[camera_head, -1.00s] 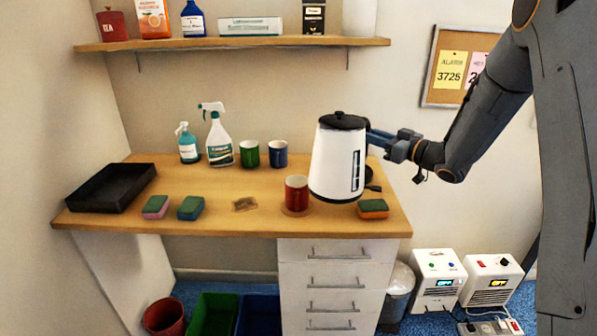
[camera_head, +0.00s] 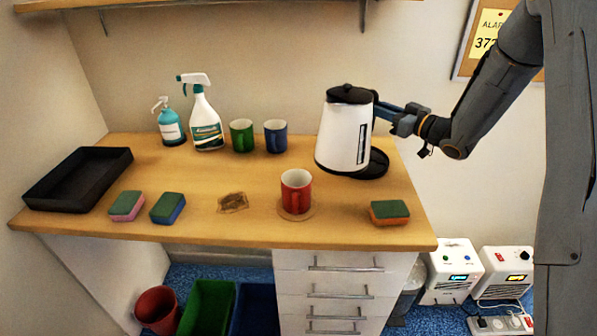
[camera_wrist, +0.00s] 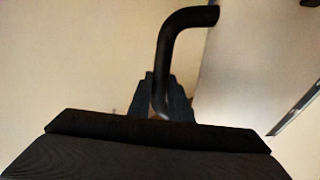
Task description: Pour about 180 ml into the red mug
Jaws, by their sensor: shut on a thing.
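A white kettle (camera_head: 342,135) with a black lid and handle is at the back right of the desk in the head view. My gripper (camera_head: 387,110) is shut on its black handle, which also shows in the wrist view (camera_wrist: 172,50). The kettle's bottom is beside or over the left part of a round black base (camera_head: 375,168); I cannot tell whether they touch. The red mug (camera_head: 296,192) stands upright on a round coaster (camera_head: 290,213), in front and to the left of the kettle. The liquid level inside the mug cannot be made out.
A sponge (camera_head: 389,212) lies right of the red mug; two more lie left. A brown patch (camera_head: 232,202) and black tray (camera_head: 78,180) are further left.

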